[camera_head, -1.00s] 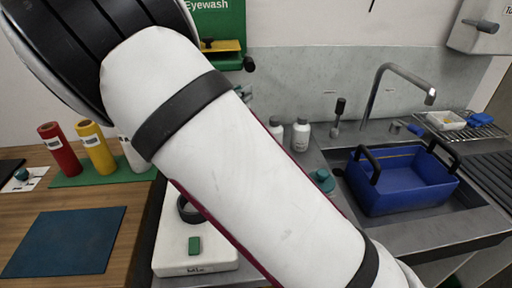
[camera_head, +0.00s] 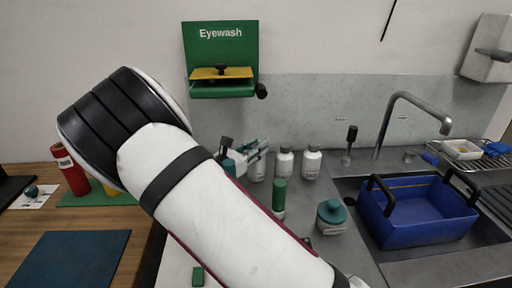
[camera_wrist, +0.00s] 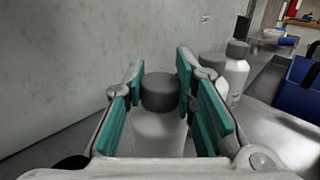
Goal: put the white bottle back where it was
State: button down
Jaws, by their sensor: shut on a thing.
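A white bottle with a grey cap (camera_wrist: 158,132) is between the teal-padded fingers of my gripper (camera_wrist: 160,100) in the wrist view, and the fingers are shut on it. In the head view my gripper (camera_head: 250,153) is at the back of the counter near the wall, with the held white bottle (camera_head: 257,171) partly hidden below its fingers. Two similar white bottles, one (camera_head: 284,164) nearer and one (camera_head: 311,162) farther, stand in a row to its right. I cannot tell whether the held bottle touches the counter.
A green-topped tube (camera_head: 279,194) and a teal-lidded jar (camera_head: 331,217) stand in front of the bottles. The blue tub (camera_head: 420,222) sits in the sink at right, by the tap (camera_head: 407,98). The eyewash station (camera_head: 220,62) hangs on the wall above. My arm hides part of the counter.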

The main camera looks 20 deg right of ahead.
jog(key=c, duration=1.3)
grip_release()
jog(key=shift+r, duration=0.1)
jog(key=v, duration=1.2)
jog(key=shift+a, duration=0.1)
